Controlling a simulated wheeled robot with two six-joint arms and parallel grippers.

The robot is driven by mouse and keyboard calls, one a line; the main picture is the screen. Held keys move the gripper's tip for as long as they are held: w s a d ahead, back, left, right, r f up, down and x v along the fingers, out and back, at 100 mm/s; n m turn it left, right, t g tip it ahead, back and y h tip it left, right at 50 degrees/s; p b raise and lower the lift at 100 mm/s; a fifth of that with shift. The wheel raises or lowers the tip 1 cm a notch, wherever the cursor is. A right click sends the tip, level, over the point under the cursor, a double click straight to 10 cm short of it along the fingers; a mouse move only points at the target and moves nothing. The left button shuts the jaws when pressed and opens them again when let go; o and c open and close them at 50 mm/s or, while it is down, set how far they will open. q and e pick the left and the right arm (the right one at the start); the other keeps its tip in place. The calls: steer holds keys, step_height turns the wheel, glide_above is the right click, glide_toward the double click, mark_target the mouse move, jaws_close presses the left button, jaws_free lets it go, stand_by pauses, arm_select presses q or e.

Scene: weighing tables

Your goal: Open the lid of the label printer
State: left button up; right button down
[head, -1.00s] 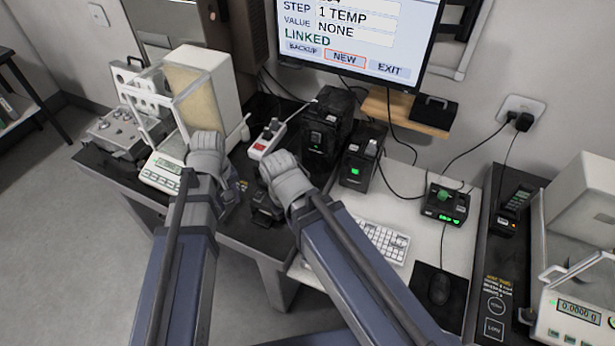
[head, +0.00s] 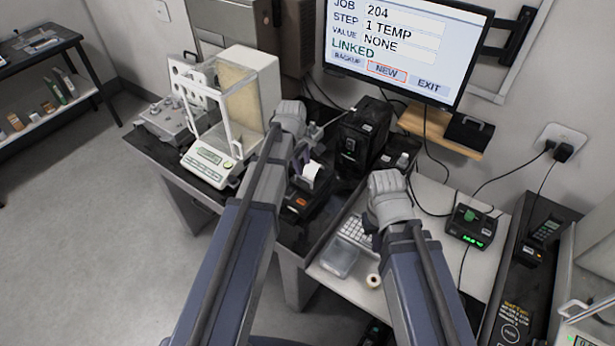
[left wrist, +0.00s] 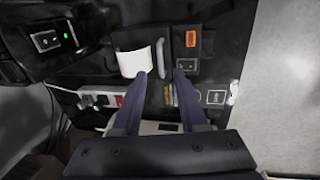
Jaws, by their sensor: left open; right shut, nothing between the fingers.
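The label printer (head: 303,207) is a black box on the dark table, with a white paper strip (head: 311,174) and an orange button. My left forearm hides part of it. In the left wrist view its dark top carries the white paper (left wrist: 132,63), the orange button (left wrist: 191,38) and a pale bar. My left gripper (head: 303,157) is open over the printer; its fingertips (left wrist: 160,74) appear near the paper and the bar, contact unclear. I cannot tell whether the lid is raised. My right gripper (head: 374,243) is shut and empty above the white desk.
A balance (head: 208,160) stands left of the printer and a black device (head: 365,137) behind it.

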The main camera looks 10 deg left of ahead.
arm_select(q)
steer(key=b, duration=0.7)
glide_above(305, 186)
step_height(305, 186, down, 7)
steer(key=shift+f, duration=0.1)
steer(key=shift+p, duration=0.3)
jaws_close()
stand_by(0.6)
